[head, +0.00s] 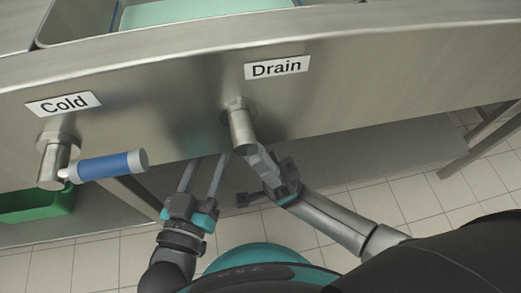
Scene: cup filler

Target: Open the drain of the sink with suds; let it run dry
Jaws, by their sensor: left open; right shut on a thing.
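The drain valve (241,128) is a metal stem on the steel front panel, under a white "Drain" label (277,67). My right gripper (258,158) is at the lower end of this valve, shut on the drain handle, which the fingers mostly hide. My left gripper (206,170) is open and empty, to the left of the drain valve, its two long fingers pointing up at the panel's lower edge. A pale teal sink basin (195,10) shows in part at the top. Its drain opening is out of view, and I cannot tell suds there.
A cold valve (55,160) with a blue handle (106,165) sticks out at the left, under a "Cold" label (63,103). A green bin (40,203) stands below it. Metal table legs stand at the right (485,137). Tiled floor lies below.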

